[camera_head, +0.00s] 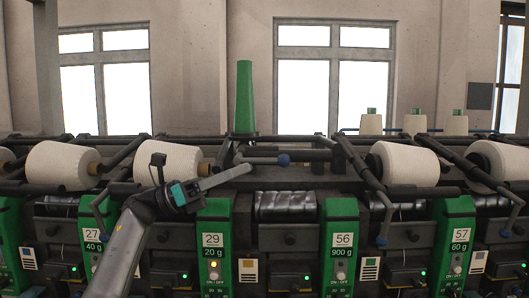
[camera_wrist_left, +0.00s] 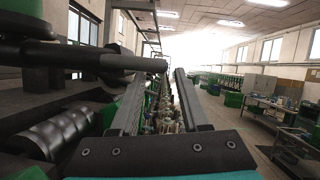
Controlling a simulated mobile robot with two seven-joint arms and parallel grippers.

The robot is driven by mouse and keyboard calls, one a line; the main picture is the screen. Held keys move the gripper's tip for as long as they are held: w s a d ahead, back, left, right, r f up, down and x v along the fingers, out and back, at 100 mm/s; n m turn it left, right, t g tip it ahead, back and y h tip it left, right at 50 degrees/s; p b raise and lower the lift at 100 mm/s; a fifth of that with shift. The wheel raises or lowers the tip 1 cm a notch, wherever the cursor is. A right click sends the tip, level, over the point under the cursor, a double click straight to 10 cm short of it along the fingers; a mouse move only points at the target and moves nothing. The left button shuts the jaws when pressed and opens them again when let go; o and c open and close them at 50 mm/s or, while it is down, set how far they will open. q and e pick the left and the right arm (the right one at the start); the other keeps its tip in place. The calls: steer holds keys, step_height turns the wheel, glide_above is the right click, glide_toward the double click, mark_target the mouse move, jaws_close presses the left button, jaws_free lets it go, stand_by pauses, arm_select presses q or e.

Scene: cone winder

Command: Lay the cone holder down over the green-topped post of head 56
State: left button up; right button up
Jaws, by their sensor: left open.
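Head 56 carries a green panel labelled 56 (camera_head: 343,240); left of it is a bare dark roller (camera_head: 285,207) with no cone on it. My right gripper is not seen.
Wound white cones lie on the neighbouring heads, one at the left (camera_head: 178,163) and one at the right (camera_head: 405,163). Dark frame arms (camera_head: 358,162) cross nearby. More cones (camera_head: 415,124) stand at the back. An aisle is open at the right of the wrist view.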

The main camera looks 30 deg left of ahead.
mark_target(265, 162)
arm_select(q)
steer(key=p+x, duration=0.1)
steer(key=x, duration=0.4)
steer(key=shift+w+d+r, duration=0.15)
steer(key=shift+w+d, duration=0.05)
steer(key=shift+d, duration=0.1)
steer(key=shift+c, duration=0.3)
jaws_close()
stand_by(0.8)
